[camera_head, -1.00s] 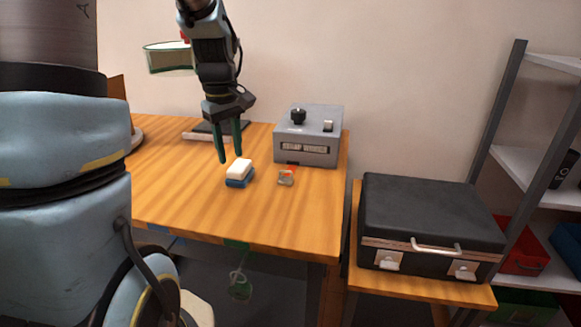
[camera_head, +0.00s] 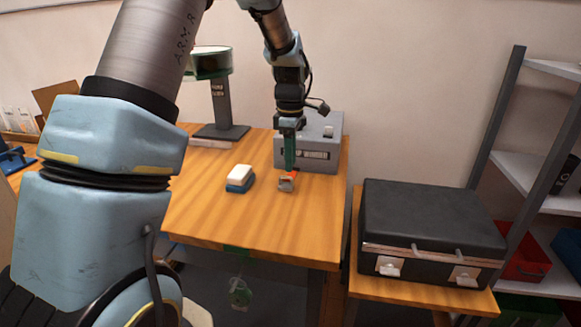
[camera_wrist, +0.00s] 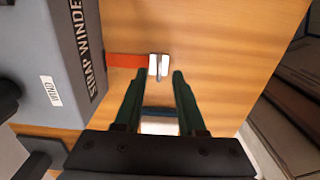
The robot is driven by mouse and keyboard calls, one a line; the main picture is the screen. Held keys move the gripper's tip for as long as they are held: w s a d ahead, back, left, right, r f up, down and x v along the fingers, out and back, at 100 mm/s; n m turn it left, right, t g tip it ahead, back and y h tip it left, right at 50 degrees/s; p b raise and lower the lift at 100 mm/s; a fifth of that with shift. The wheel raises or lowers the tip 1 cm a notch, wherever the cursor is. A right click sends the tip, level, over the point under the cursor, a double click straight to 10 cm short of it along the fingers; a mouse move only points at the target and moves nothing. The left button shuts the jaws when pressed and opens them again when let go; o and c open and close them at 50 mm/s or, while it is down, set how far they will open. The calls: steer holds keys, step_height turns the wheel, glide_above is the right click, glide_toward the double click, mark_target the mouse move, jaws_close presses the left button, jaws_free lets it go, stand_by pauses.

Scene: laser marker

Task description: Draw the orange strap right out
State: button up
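The orange strap (camera_wrist: 126,61) comes out of the front of the grey strap winder (camera_wrist: 62,95) and lies on the wooden bench, ending in a silver metal buckle (camera_wrist: 158,66). In the head view only a bit of orange (camera_head: 294,174) shows near the buckle (camera_head: 286,185), in front of the winder (camera_head: 318,163). My gripper (camera_head: 289,169) is above the strap's end, close to the winder's front.
A white-and-blue block (camera_head: 239,178) lies left of the buckle. A lamp-like stand (camera_head: 222,120) is at the bench's back. A black case (camera_head: 430,222) sits on a lower table to the right, beside a shelf rack (camera_head: 520,150). The front bench top is clear.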

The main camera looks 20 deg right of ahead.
steer(key=shift+f, duration=1.7)
jaws_close()
